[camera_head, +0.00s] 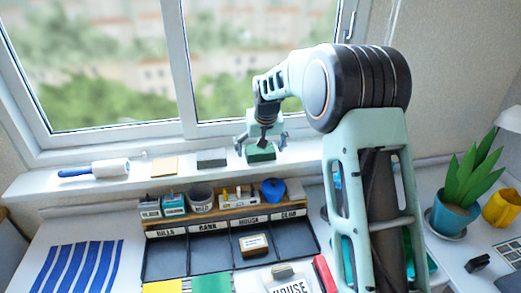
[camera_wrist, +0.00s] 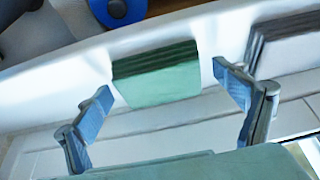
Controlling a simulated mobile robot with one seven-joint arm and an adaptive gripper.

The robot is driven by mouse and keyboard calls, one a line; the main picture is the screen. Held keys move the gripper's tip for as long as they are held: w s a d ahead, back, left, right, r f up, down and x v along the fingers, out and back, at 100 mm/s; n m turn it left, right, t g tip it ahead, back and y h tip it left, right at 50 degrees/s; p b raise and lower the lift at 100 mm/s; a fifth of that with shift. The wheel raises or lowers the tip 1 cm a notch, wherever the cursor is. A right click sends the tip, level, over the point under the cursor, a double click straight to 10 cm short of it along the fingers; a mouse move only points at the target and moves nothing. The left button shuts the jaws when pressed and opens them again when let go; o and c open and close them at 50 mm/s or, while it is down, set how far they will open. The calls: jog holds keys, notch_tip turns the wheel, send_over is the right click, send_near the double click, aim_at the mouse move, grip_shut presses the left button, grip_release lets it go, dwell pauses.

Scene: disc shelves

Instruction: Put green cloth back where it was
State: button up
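A folded green cloth (camera_head: 262,154) lies on the white windowsill below the window. It also shows in the wrist view (camera_wrist: 157,75), flat and between my fingers in the picture. My gripper (camera_head: 262,146) is over it, pointing down. In the wrist view my gripper (camera_wrist: 162,82) has its two blue-padded fingers wide apart, one to each side of the cloth, with visible gaps. Nothing is held. How far the fingertips are above the sill is hard to tell.
A dark grey folded cloth (camera_head: 211,158), a tan block (camera_head: 164,167) and a blue-handled roller (camera_head: 95,170) lie along the windowsill (camera_head: 60,194). Below stands a labelled black organiser (camera_head: 165,262) with small items and a blue roll (camera_head: 273,189) on top. A potted plant (camera_head: 455,215) is at right.

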jog(key=shift+r, duration=0.45)
jog(key=v, duration=1.1)
jog(key=shift+s+r, duration=0.2)
jog(key=shift+d, duration=0.1)
